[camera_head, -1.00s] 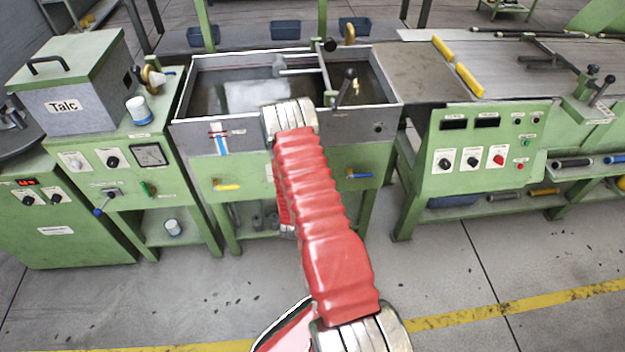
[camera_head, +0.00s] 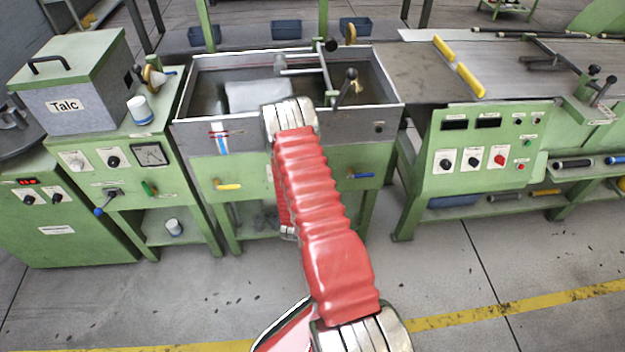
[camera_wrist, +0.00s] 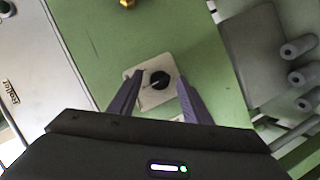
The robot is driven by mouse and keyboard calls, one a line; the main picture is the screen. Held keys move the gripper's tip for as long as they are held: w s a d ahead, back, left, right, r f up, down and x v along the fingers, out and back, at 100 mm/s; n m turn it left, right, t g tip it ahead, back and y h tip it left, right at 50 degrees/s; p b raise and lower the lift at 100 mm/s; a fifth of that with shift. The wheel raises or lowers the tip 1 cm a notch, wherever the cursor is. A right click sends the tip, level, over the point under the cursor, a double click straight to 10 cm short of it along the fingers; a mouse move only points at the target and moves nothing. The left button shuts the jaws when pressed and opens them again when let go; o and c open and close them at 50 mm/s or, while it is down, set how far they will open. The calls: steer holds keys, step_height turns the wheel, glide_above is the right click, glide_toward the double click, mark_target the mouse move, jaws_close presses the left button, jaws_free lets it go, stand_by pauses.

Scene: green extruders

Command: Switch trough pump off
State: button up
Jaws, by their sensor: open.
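In the wrist view, a round black knob (camera_wrist: 160,79) sits on a pale square plate (camera_wrist: 142,96) on a green panel (camera_wrist: 95,45). A small light mark shows on the knob. My gripper (camera_wrist: 162,78) is open, with one dark finger at each side of the knob in the picture. Whether the fingers touch it I cannot tell. In the head view, the trough (camera_head: 345,128) is a metal basin with water on a green frame. My red-sleeved arm reaches to its front, and the arm hides my gripper and the knob there.
A talc box (camera_head: 65,108) stands on a green cabinet at the left. A control panel (camera_head: 485,145) with several knobs is at the right. Yellow-handled (camera_head: 227,186) and blue-handled (camera_head: 360,176) valves are on the trough's front. Grey cylinders (camera_wrist: 299,47) show right in the wrist view.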

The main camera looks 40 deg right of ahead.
steer(key=v, duration=1.3)
steer(key=shift+a, duration=0.1)
